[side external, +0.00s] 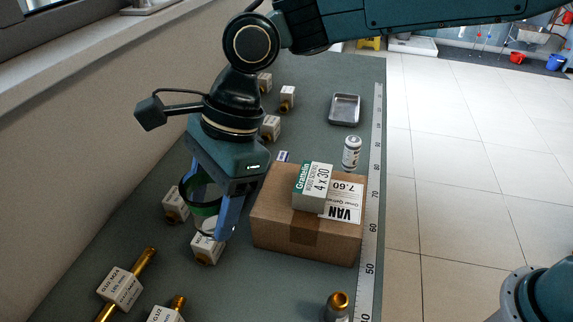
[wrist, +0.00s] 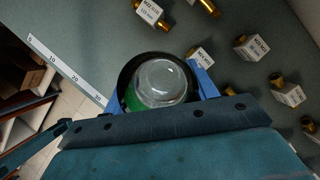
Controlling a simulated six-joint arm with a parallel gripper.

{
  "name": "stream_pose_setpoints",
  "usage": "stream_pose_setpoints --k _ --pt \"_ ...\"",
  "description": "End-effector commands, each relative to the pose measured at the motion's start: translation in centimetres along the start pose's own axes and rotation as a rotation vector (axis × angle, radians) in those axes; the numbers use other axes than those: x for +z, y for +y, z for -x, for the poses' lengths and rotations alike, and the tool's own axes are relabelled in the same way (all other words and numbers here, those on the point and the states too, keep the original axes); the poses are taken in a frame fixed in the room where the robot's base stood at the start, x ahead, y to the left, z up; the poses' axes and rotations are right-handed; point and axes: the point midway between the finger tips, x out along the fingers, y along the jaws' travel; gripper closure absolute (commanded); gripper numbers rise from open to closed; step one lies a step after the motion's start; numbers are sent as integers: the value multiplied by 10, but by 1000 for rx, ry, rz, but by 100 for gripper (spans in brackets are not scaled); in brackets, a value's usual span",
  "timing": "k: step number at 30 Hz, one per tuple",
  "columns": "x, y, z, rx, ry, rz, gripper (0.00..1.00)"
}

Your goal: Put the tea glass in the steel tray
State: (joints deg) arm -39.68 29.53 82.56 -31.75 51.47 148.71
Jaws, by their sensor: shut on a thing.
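The clear tea glass (side external: 205,223) is between the blue fingers of my gripper (side external: 206,198), which is shut on it. A dark ring with some green shows around the glass; I cannot tell whether it is part of it. The glass also shows in the wrist view (wrist: 161,82), between the fingertips (wrist: 157,92). In the side view it is left of the cardboard box, and its height above the bench is hard to judge. The steel tray (side external: 345,109) lies at the far right of the bench, apart from my gripper, and looks empty.
A cardboard box (side external: 290,236) carries a white-green carton (side external: 313,187), between my gripper and the tray. A white can (side external: 351,152) stands behind it. Several tagged brass fittings (side external: 122,288) lie along the bench. A ruler strip (side external: 372,215) marks the right edge.

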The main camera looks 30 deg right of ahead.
Motion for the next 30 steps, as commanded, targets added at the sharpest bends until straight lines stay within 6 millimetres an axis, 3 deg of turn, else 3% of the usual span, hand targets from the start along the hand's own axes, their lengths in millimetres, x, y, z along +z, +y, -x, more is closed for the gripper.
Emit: stream_pose_setpoints --k 5,11,21,30 --pt "-23 -32 5 -34 2 -82 66" --pt "-66 -84 16 -92 5 -221 66" --pt "-166 -164 43 -200 9 -484 66" --pt "-267 -214 71 -293 9 -708 66"
